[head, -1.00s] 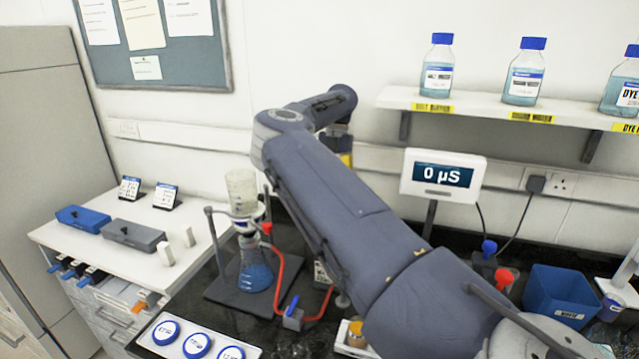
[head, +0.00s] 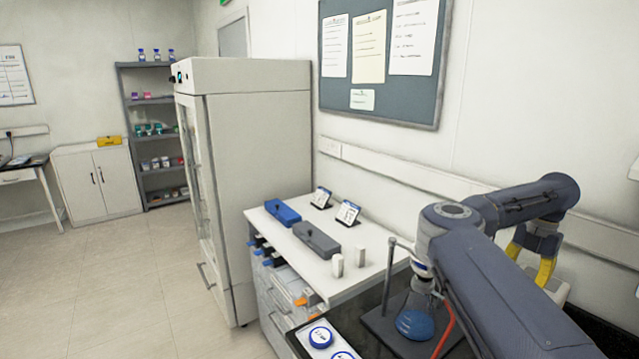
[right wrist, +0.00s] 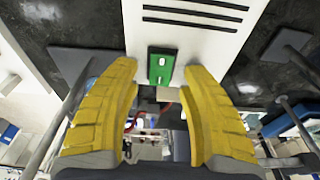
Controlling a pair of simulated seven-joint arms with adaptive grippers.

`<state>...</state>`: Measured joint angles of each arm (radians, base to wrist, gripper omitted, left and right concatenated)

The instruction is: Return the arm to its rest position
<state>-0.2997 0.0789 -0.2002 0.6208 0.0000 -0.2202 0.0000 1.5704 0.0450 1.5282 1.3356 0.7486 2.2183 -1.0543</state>
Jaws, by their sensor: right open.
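My right arm reaches in from the right in the head view, bent at the elbow. My right gripper (head: 532,258), with yellow fingers, hangs at the far end of the arm near the back wall, partly hidden by the arm. In the right wrist view my right gripper (right wrist: 160,75) has its two yellow fingers spread apart. Nothing is held between them. A white panel with a green piece (right wrist: 161,68) and dark slots lies beyond the fingertips, apart from them as far as I can tell. My left gripper does not show.
A flask of blue liquid (head: 415,323) stands on a dark stand beside my arm. A white bench (head: 290,255) holds a blue box (head: 283,212), a grey box (head: 316,239) and small cards. A tall cabinet (head: 255,150) stands left of it. The floor (head: 120,270) at left is clear.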

